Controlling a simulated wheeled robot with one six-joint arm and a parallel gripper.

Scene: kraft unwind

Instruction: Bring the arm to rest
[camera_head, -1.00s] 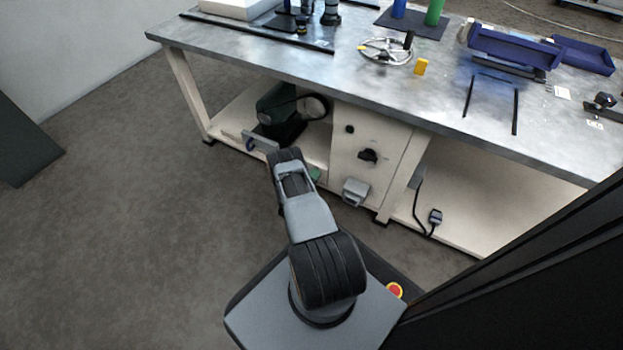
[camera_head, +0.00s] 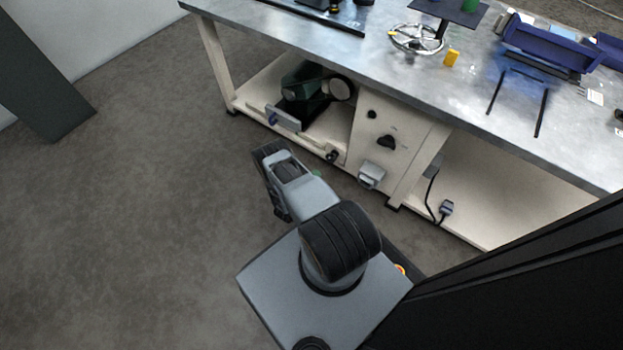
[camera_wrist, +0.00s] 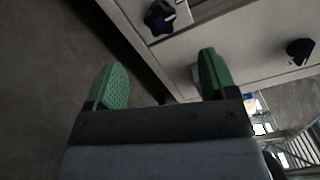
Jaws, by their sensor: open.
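My gripper (camera_wrist: 160,80) shows in the wrist view with two green fingers spread wide apart and nothing between them. Beyond the fingers are the pale bench side and the dark floor. In the head view my arm (camera_head: 305,205) is folded low over my base, in front of the workbench and clear of it.
The workbench (camera_head: 400,75) stands ahead, with a handwheel (camera_head: 416,40), a yellow block (camera_head: 451,57) and a blue bin (camera_head: 545,45) on top. Its lower shelf holds a dark green machine (camera_head: 305,90). A control panel (camera_head: 385,135) faces me. Open floor lies left.

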